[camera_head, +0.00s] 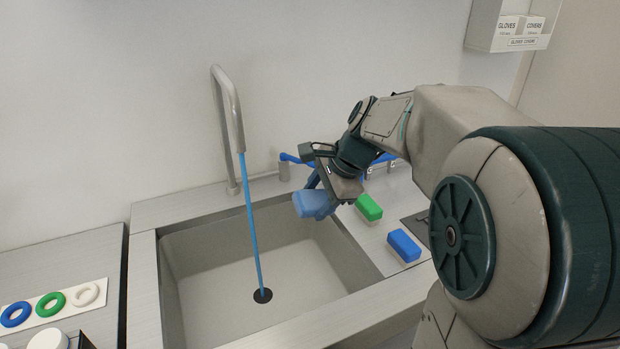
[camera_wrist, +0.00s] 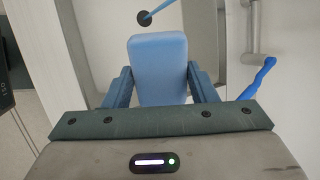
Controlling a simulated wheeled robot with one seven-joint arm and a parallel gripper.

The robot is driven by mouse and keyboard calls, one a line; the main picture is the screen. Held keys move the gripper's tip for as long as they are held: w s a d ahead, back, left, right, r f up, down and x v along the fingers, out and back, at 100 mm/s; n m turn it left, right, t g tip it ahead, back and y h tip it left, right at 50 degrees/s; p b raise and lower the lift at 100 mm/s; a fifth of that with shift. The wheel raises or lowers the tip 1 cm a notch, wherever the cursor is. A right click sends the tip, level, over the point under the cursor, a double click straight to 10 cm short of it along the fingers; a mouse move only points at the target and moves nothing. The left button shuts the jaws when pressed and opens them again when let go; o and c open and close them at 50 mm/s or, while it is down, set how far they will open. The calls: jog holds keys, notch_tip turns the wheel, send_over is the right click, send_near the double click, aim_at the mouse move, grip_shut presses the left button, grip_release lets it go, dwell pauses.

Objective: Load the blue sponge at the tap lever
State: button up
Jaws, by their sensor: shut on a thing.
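My gripper (camera_head: 318,183) is shut on a light blue sponge (camera_head: 313,204) and holds it above the right rim of the sink. In the wrist view the sponge (camera_wrist: 158,68) sits between the two fingers. The blue tap lever (camera_head: 292,158) stands behind the gripper, partly hidden by it; a blue lever also shows at the right in the wrist view (camera_wrist: 262,78). The tap (camera_head: 228,110) runs a blue stream of water (camera_head: 251,215) down to the drain (camera_head: 262,296).
The grey sink (camera_head: 200,280) lies below and left of the gripper. Blue, green and white rings (camera_head: 52,304) lie on the left counter. A glove box (camera_head: 510,25) hangs upper right.

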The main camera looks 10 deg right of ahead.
jog(key=shift+w+a, duration=0.1)
jog(key=shift+w, duration=0.2)
jog(key=w+a+f+p, duration=0.1)
jog(key=w+a+f, duration=0.1)
jog(key=w+a, duration=0.7)
jog(key=shift+a+f+p, duration=0.3)
jog(key=shift+a+f, duration=0.05)
jog(key=shift+a, duration=0.3)
jog(key=shift+s+d, duration=0.1)
jog(key=shift+d, duration=0.05)
dwell(0.3)
jog(key=s+d+b, duration=0.2)
jog(key=s+d, duration=0.3)
jog(key=shift+s+d, duration=0.15)
jog(key=shift+d, duration=0.2)
dwell(0.4)
dwell(1.1)
